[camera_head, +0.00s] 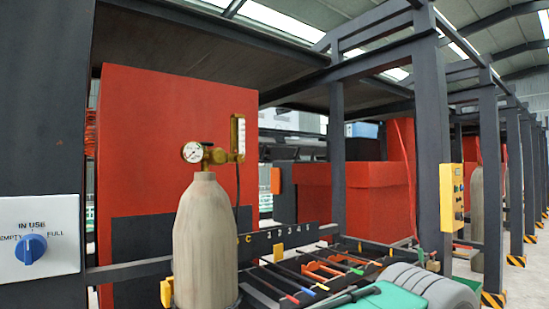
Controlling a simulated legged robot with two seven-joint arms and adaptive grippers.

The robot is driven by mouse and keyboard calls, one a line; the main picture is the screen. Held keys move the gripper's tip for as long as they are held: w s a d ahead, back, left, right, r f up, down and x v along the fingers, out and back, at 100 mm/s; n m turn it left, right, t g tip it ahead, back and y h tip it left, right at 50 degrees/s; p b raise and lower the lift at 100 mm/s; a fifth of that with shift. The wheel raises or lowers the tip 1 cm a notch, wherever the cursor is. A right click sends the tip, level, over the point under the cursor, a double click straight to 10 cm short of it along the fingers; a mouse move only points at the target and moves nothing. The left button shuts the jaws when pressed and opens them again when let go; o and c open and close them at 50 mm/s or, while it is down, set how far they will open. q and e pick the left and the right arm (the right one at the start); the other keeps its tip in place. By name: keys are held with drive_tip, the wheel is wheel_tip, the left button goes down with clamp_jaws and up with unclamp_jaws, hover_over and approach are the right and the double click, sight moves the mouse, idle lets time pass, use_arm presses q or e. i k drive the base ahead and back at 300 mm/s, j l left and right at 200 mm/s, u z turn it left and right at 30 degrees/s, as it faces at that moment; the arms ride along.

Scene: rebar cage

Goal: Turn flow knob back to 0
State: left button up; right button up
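A grey-beige gas cylinder (205,245) stands upright in the middle front. On its top is a brass regulator (216,156) with a round white dial gauge (193,152) and an upright flow meter tube (238,138). The flow knob cannot be clearly told apart on the regulator, and its setting is too small to read. On the left, a white plate (62,215) marked EMPTY, IN USE and FULL carries a blue knob (31,248). Neither of my grippers is in view.
A large red panel (150,120) stands behind the cylinder. A rack of tools (310,270) lies to the right, with a teal item (390,297) and a grey ribbed item (430,285) in front. A dark post (430,140) and a yellow control box (451,195) stand further right.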

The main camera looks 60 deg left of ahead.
sight(238, 159)
drive_tip(key=i+j+u, duration=0.15)
drive_tip(key=i+u, duration=0.75)
drive_tip(key=i+l+u, duration=0.15)
drive_tip(key=i+u, duration=0.25)
drive_tip(key=i+l+u, duration=0.25)
drive_tip(key=u, duration=0.2)
